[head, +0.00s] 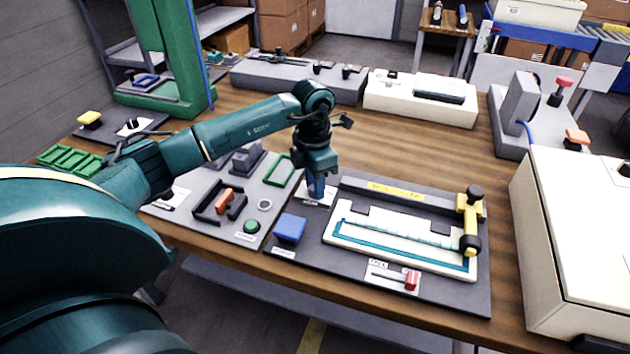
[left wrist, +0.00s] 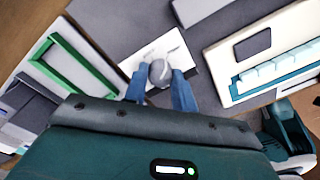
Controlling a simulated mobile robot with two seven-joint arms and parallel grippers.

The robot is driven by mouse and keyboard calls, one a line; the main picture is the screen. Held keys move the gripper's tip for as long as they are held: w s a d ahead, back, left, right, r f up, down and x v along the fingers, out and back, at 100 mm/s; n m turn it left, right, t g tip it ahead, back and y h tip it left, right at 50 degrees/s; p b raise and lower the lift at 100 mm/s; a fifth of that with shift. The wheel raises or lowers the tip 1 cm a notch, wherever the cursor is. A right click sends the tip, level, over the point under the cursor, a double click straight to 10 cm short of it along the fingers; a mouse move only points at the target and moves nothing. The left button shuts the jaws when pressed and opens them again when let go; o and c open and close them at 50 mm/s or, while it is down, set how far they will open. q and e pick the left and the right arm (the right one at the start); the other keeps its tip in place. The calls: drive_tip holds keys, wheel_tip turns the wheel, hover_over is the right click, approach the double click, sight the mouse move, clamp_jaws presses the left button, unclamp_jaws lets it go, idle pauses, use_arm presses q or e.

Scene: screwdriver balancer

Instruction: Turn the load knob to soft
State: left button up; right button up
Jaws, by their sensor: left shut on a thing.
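The load knob (left wrist: 159,72) is a small round grey knob on a white label plate (left wrist: 150,50) in the left wrist view. A light line shows on its top, but I cannot read the labels or tell which setting it points to. My left gripper (head: 316,190) points down over the dark panel, and its blue fingers (left wrist: 160,84) are shut on the knob from both sides. In the head view the fingers hide the knob, and the white plate (head: 328,196) shows beside them. My right gripper is in neither view.
Right of the knob lies a white and teal tray (head: 345,243) with a yellow and black tool (head: 471,225) at its end. A blue block (head: 290,229) sits in front. A green frame (head: 279,171) and a green button (head: 252,227) are to the left.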

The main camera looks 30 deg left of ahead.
sight(312, 187)
use_arm(q)
drive_tip(key=n, duration=0.3)
drive_tip(key=shift+r+p, duration=0.1)
drive_tip(key=shift+p, duration=0.2)
drive_tip(key=n, duration=0.3)
drive_tip(key=shift+n+p, duration=0.3)
drive_tip(key=shift+p, duration=0.1)
drive_tip(key=n+p, duration=0.1)
drive_tip(key=n, duration=0.3)
drive_tip(key=shift+t, duration=0.3)
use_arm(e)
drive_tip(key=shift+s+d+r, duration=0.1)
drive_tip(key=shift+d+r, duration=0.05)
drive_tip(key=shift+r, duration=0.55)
use_arm(q)
drive_tip(key=shift+n, duration=0.4)
drive_tip(key=o, duration=1)
drive_tip(key=r, duration=1.3)
drive_tip(key=shift+s+a+b, duration=0.2)
drive_tip(key=shift+a+b, duration=0.1)
drive_tip(key=shift+b, duration=0.05)
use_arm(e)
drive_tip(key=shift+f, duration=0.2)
